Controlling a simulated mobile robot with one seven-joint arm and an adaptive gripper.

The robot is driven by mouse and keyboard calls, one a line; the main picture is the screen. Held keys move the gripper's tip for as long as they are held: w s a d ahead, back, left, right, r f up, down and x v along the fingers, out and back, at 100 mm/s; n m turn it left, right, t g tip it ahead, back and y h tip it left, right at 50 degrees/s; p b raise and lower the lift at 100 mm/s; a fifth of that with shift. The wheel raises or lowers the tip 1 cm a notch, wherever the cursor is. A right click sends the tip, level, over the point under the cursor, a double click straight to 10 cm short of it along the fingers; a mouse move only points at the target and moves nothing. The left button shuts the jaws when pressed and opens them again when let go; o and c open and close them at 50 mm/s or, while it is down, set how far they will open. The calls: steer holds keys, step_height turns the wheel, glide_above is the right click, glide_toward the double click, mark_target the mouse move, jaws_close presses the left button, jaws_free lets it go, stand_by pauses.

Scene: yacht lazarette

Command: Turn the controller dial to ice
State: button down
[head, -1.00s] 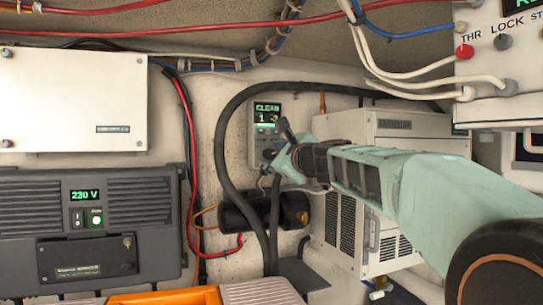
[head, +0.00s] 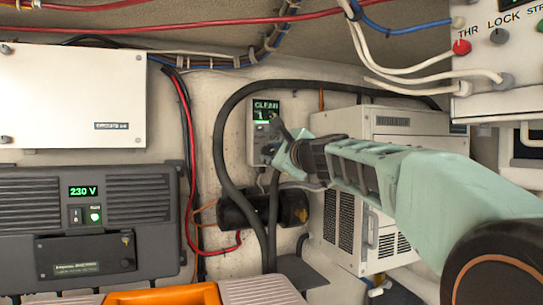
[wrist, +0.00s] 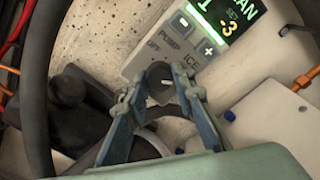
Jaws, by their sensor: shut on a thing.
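The controller (head: 261,146) is a light grey panel on the back wall, with a lit screen (wrist: 228,16) reading CLEAN. In the wrist view it has minus and plus buttons and printed labels OFF, PUMP and ICE. Its dial (wrist: 160,72) is a dark round knob with a short white mark. The labels sit above the dial, with ICE at the right. I cannot tell clearly which label the mark points at. My gripper (wrist: 162,91) is shut on the dial, one blue finger on each side. In the head view my gripper (head: 284,147) hides the dial.
A thick black hose (head: 222,150) loops around the controller. A white vented unit (head: 384,126) stands close at the right. A dark cylinder (head: 240,210) is below. A grey inverter (head: 90,220) reading 230 V is at the left. Red wires run nearby.

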steer(key=n+b, duration=0.1)
steer(key=n, duration=0.2)
steer(key=shift+f+b, duration=0.1)
steer(key=shift+b, duration=0.3)
steer(key=shift+n+b, duration=0.9)
steer(key=shift+n, duration=1.1)
steer(key=c, duration=1.6)
jaws_free()
steer(key=v, duration=0.7)
steer(key=shift+s+d, duration=0.15)
steer(key=shift+s, duration=0.1)
